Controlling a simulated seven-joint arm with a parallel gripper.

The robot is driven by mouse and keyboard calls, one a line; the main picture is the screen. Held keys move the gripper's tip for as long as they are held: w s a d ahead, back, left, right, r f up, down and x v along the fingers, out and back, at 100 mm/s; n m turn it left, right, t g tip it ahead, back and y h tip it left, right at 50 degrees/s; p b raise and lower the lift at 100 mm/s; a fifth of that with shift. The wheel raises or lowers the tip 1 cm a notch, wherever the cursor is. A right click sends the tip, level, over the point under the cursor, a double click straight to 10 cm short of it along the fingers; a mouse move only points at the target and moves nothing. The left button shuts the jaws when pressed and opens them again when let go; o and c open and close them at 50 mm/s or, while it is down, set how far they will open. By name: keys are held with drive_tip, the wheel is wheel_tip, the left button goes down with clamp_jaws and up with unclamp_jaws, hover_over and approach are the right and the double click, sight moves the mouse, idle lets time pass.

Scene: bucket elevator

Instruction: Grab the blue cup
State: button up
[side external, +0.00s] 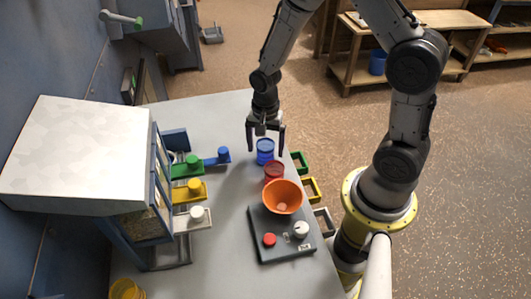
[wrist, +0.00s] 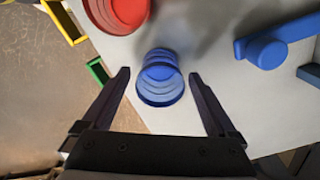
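The blue cup (side external: 265,150) stands on the grey table, close to its right edge in the side external view. In the wrist view the blue cup (wrist: 160,80) lies ahead of and between the two fingers. My gripper (side external: 265,140) is open and empty, above and around the near side of the cup. In the wrist view my gripper (wrist: 160,85) shows its fingers spread wider than the cup, with a gap on each side. I cannot tell the exact height of the fingertips over the cup.
A red cup (side external: 273,172) stands close beside the blue one. An orange bowl (side external: 283,196) sits on a dark scale (side external: 270,245). Blue, green, yellow and white levers (side external: 196,187) stick out from the machine at left. Green, yellow and grey frames (side external: 311,189) line the table edge.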

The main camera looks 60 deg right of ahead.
drive_tip(key=c, duration=1.3)
drive_tip(key=shift+r, duration=0.1)
